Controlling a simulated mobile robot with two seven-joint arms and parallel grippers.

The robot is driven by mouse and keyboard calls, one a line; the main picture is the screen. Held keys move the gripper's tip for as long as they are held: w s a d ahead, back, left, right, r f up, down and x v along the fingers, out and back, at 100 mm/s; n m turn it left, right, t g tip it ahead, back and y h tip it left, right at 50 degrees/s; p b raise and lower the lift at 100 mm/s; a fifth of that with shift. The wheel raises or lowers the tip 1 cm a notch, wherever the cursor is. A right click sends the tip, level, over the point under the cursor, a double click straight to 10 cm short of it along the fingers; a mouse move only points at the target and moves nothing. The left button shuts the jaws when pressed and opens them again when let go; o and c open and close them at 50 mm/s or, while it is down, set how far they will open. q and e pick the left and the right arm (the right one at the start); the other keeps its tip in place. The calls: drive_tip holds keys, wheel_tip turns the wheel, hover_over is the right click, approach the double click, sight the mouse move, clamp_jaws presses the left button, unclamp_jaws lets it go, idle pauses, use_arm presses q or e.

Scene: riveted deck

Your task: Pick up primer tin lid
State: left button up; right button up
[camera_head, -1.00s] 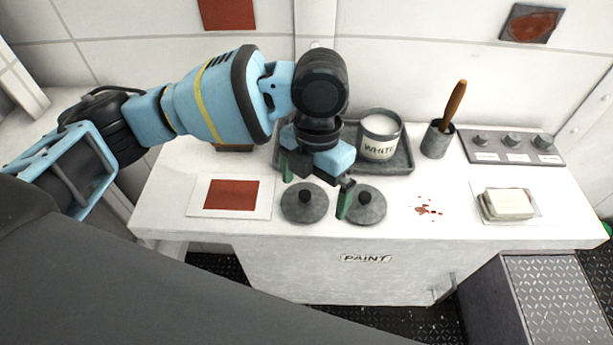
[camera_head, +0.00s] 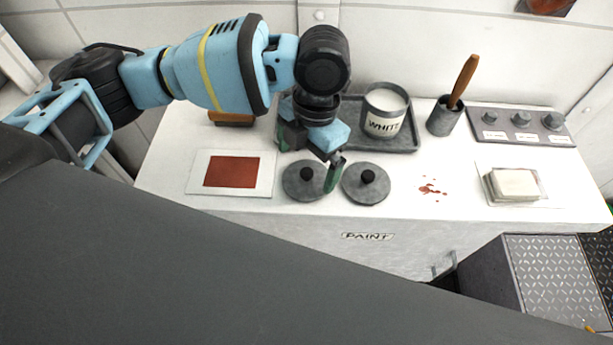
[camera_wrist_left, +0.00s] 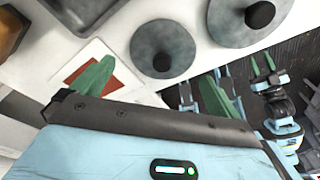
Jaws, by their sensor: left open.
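Two round grey lids with black knobs lie on the white bench top: a left lid (camera_head: 299,190) and a right lid (camera_head: 367,188). Both also show in the left wrist view, the left lid (camera_wrist_left: 166,40) and the right lid (camera_wrist_left: 228,22). I see no mark telling which is the primer tin's. My left gripper (camera_head: 308,158) is open and empty, above the left lid. One green fingertip partly covers that lid's right side in the head view. In the left wrist view the open fingers (camera_wrist_left: 160,88) span the near side of the left lid.
A grey tray (camera_head: 402,147) behind holds a white paint tin (camera_head: 384,122). A brush cup (camera_head: 444,118), knob panel (camera_head: 546,133) and dish with a pale block (camera_head: 514,185) stand right. Red splatter (camera_head: 432,188) lies right of the lids, a red card (camera_head: 231,171) left.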

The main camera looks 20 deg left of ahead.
sight(307, 172)
use_arm(q)
drive_tip(key=shift+s+f, duration=0.15)
drive_tip(key=shift+f, duration=1.7)
drive_tip(key=shift+c, duration=0.4)
drive_tip(key=c, duration=0.7)
drive_tip(key=shift+r, duration=0.1)
drive_tip(key=shift+c, duration=0.2)
